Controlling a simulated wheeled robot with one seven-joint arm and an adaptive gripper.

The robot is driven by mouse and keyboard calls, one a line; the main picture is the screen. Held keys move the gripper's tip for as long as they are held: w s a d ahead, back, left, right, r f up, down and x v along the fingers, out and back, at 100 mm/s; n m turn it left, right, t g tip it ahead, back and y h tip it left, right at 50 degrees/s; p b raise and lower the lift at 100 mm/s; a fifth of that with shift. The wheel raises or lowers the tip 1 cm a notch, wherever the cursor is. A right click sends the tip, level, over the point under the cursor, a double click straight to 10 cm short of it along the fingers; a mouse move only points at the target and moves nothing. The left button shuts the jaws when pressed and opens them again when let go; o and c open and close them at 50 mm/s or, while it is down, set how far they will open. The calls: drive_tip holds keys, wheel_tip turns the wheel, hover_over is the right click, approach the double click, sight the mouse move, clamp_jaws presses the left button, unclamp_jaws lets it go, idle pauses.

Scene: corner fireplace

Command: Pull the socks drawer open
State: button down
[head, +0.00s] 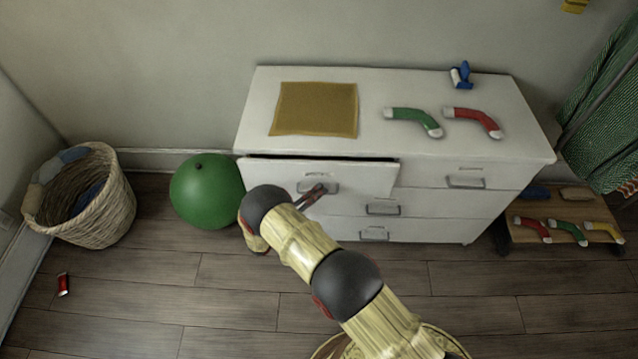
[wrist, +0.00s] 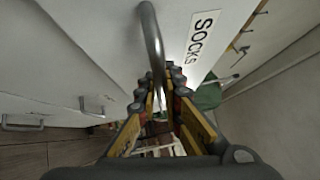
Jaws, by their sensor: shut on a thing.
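The socks drawer (head: 365,178) is the top left drawer of the white dresser (head: 440,225). Its front stands out a little from the dresser, with a dark gap along its top edge. In the wrist view its front (wrist: 185,75) bears a label reading SOCKS (wrist: 201,38). My gripper (head: 318,190) is at the drawer's front, and in the wrist view (wrist: 162,80) its fingers are shut on the metal bar handle (wrist: 152,40). The fingers hide part of the handle.
A green ball (head: 205,190) lies left of the dresser. A wicker basket (head: 95,205) stands further left, and a small red can (head: 63,284) lies on the floor. A low wooden stand (head: 560,235) with socks is at the right. Floor before the dresser is clear beside my arm.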

drive_tip(key=s+a+p, duration=0.1)
drive_tip(key=s+p, duration=0.2)
drive_tip(key=s, duration=2.1)
drive_tip(key=shift+s, duration=0.15)
drive_tip(key=shift+f, duration=0.1)
drive_tip(key=c, duration=1.9)
unclamp_jaws()
drive_tip(key=v, duration=1.2)
